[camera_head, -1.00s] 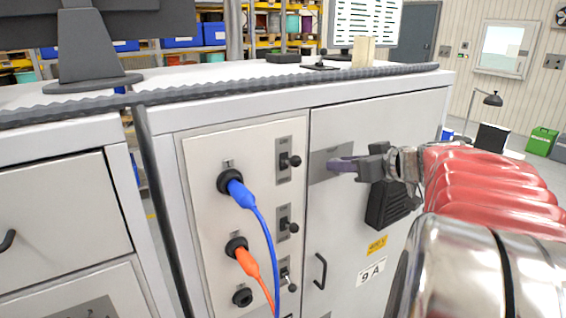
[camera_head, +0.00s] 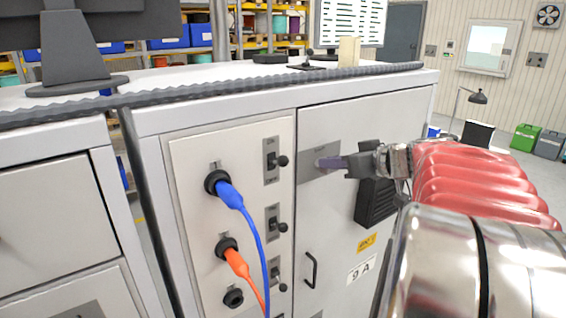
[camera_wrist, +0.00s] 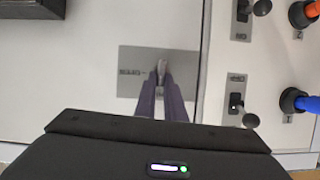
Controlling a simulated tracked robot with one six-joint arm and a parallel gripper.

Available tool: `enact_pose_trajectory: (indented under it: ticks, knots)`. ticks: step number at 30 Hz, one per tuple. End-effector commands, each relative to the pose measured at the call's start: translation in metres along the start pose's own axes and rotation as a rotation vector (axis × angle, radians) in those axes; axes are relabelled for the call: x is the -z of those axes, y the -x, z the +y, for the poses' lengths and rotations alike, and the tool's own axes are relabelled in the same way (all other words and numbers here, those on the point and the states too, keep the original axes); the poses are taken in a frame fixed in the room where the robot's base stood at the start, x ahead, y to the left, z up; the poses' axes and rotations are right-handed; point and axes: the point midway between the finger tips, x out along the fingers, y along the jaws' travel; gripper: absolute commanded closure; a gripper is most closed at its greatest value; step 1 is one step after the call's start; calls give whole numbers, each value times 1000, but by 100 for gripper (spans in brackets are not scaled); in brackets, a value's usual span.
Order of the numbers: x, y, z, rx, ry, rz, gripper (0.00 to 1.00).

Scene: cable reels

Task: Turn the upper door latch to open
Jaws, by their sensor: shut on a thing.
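The upper door latch (camera_wrist: 161,70) is a small light-grey lever on a grey plate (camera_wrist: 185,65) of the white cabinet door. My gripper (camera_wrist: 161,82) has its two purple-grey fingers around the latch in the wrist view, shut on it. In the head view my gripper (camera_head: 322,163) reaches in from the right to the grey plate (camera_head: 311,170) at the upper left of the door (camera_head: 335,225). There the fingers hide most of the latch.
Left of the door is a panel with toggle switches (camera_head: 277,160), a blue cable (camera_head: 245,215) and an orange cable (camera_head: 238,264). A dark door handle (camera_head: 311,270) sits lower on the door. A black vent box (camera_head: 372,203) lies behind my gripper.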

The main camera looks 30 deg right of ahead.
Motion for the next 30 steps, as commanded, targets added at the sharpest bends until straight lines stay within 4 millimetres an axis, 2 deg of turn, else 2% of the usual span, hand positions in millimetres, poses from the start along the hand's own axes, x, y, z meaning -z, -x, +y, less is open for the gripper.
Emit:
enact_pose_trajectory:
  ticks: [11,30]
  knots:
    - [-4,-4,4,105,-245,-5,100]
    - [-10,-8,13,337,-807,-8,100]
